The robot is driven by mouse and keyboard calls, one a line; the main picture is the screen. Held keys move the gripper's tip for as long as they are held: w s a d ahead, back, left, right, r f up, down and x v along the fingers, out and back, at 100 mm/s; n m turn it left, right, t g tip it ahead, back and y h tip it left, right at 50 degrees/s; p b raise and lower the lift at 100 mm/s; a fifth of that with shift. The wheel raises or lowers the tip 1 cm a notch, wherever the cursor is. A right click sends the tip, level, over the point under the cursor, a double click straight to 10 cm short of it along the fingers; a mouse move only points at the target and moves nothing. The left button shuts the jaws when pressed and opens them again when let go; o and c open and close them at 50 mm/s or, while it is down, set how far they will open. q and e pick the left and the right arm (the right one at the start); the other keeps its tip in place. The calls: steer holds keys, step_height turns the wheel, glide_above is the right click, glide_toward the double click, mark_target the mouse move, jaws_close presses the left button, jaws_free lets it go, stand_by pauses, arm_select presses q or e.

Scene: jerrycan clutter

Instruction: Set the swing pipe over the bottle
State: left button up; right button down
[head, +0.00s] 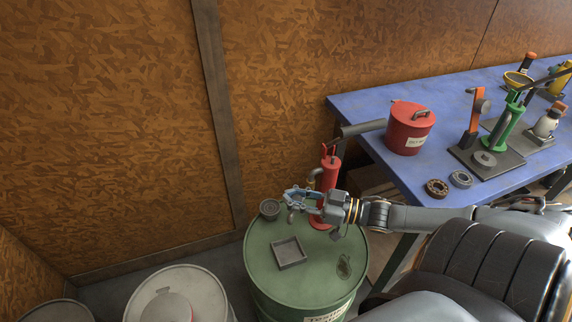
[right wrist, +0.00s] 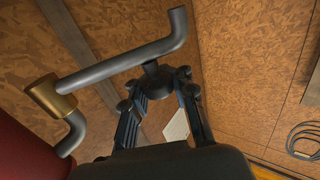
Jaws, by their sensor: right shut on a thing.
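A red hand pump (head: 325,190) stands on a green drum (head: 262,275). Its grey swing pipe (right wrist: 115,68) runs out from a brass collar (right wrist: 50,97) and bends at its end, and its spout end (head: 291,216) hangs over the drum top in the head view. My right gripper (head: 305,198) is shut on a dark knob (right wrist: 157,76) on this pipe. In the wrist view the fingers stand on both sides of the knob. The only bottle I make out is a white one (head: 547,123) on the blue bench, apart from the pipe. My left gripper is not in view.
A red can (head: 409,128) with a grey spout and a green pump (head: 507,122) stand on the blue bench (head: 375,99). Wood-panel walls close off the back.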

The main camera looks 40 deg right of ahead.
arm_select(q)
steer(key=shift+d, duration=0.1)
arm_select(e)
steer(key=shift+s+d+f, duration=0.2)
steer(key=shift+f, duration=0.05)
steer(key=c, duration=1.7)
jaws_free()
steer(key=o, duration=0.4)
steer(key=shift+s+d, duration=0.15)
steer(key=shift+s, duration=0.05)
steer(key=shift+o, duration=1.2)
steer(key=shift+s+d+r, duration=0.15)
steer(key=shift+s+d, duration=0.05)
steer(key=shift+s, duration=0.1)
steer(key=shift+s+d, duration=0.1)
steer(key=shift+s, duration=0.05)
steer(key=shift+w+a, duration=0.25)
steer(key=shift+w, duration=0.05)
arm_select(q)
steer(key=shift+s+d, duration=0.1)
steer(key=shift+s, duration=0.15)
arm_select(e)
steer(key=v, duration=1.2)
steer(key=shift+d, duration=0.2)
